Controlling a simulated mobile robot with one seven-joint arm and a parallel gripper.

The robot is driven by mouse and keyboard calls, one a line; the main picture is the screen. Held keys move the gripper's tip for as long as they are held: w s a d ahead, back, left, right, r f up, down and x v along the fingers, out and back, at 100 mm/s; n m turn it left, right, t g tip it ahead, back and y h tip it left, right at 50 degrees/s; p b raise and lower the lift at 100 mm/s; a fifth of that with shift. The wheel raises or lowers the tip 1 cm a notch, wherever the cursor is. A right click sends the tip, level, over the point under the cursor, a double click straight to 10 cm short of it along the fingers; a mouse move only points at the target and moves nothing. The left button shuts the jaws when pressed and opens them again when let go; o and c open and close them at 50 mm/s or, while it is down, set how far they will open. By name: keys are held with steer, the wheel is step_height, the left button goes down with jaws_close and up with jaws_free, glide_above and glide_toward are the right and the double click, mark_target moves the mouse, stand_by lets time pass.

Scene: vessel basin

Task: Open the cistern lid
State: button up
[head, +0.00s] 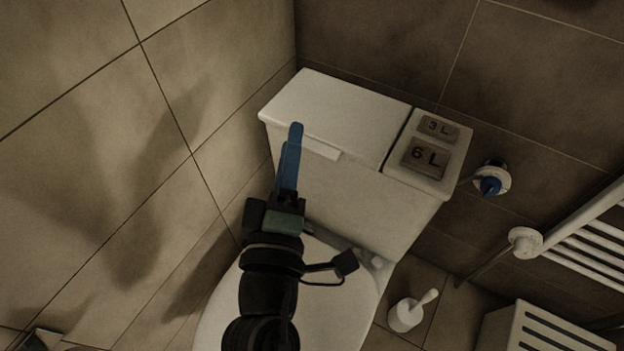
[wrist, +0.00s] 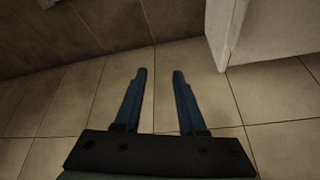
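The white cistern (head: 345,185) stands against the back wall. Its lid (head: 335,110) is a flat white panel on the left of the top and looks closed, with a small lip (head: 320,150) at its front edge. My gripper (head: 293,135) is at the left front of the cistern, its blue fingertips overlapping the lid's front edge in the head view. In the wrist view my gripper (wrist: 159,72) has its two blue fingers apart with nothing between them. A white surface (wrist: 275,35), probably the cistern's side, is at the upper right there, apart from the fingers.
A panel right of the lid carries a 3 L button (head: 438,128) and a 6 L button (head: 424,158). The toilet bowl cover (head: 335,285) lies below. The tiled wall (head: 80,150) is close on the left.

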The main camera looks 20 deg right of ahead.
mark_target(313, 152)
steer(key=s+f+n+g+b, duration=0.1)
steer(key=s+f+n+b, duration=0.25)
steer(key=f, duration=0.95)
steer(key=shift+m, duration=0.25)
steer(key=x, duration=1.3)
steer(key=shift+w+d, duration=0.1)
steer(key=shift+d, duration=0.05)
steer(key=shift+c, duration=0.3)
jaws_close()
